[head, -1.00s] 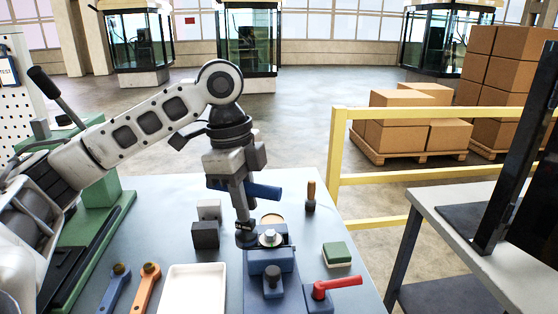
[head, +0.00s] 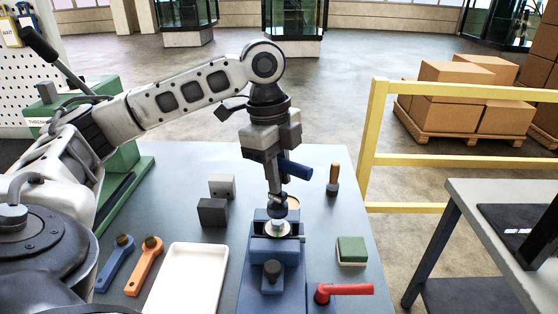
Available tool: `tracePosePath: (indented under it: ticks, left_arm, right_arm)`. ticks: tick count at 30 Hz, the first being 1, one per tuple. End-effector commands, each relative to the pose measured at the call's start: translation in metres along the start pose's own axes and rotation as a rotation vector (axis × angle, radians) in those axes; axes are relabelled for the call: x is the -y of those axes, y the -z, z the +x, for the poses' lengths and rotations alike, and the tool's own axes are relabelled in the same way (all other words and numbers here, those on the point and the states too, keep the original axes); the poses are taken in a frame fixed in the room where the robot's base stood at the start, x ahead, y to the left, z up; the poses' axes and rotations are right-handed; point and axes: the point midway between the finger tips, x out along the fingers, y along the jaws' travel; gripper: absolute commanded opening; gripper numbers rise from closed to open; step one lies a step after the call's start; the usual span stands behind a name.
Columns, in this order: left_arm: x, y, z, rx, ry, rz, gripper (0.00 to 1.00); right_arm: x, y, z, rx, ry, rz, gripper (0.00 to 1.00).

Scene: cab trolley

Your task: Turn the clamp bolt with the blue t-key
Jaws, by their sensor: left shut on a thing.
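My left gripper (head: 273,176) is shut on the blue t-key (head: 298,170), whose blue crossbar sticks out to the right of the fingers. The key's shank points down, and its dark lower end is just above or at the clamp bolt (head: 278,226). I cannot tell whether it touches the bolt. The bolt's pale round head sits on top of the blue clamp (head: 272,252) near the middle of the bench. The fingers hide part of the key. My right gripper is not in view.
A white tray (head: 187,281), blue and orange wrenches (head: 145,266), grey blocks (head: 213,212), a green-topped block (head: 351,250), a red lever (head: 345,289) and a wooden-handled tool (head: 333,179) surround the clamp on the bench. A yellow rail (head: 450,160) stands beyond.

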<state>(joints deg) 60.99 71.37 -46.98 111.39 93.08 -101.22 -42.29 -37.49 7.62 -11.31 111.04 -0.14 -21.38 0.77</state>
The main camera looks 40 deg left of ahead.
Motion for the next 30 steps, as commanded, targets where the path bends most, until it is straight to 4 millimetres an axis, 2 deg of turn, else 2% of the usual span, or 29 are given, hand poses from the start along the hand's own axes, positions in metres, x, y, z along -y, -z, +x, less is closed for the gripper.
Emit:
tracePosePath:
  ticks: [8, 15, 23, 30]
  left_arm:
    - [-0.0002, -0.0024, 0.0115, 0.002, 0.004, -0.019, 0.00]
    - [0.0004, -0.0022, 0.0124, 0.000, 0.052, -0.333, 0.00]
    - [0.0010, -0.0021, 0.0122, 0.000, 0.082, -0.534, 0.00]
    - [0.0018, -0.0022, 0.0121, -0.001, 0.128, -0.843, 0.00]
  right_arm:
    - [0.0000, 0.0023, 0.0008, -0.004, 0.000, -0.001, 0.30]
    - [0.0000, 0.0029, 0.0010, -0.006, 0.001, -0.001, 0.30]
    - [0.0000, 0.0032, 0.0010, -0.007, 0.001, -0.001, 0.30]
    - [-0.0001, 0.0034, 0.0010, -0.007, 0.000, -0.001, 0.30]
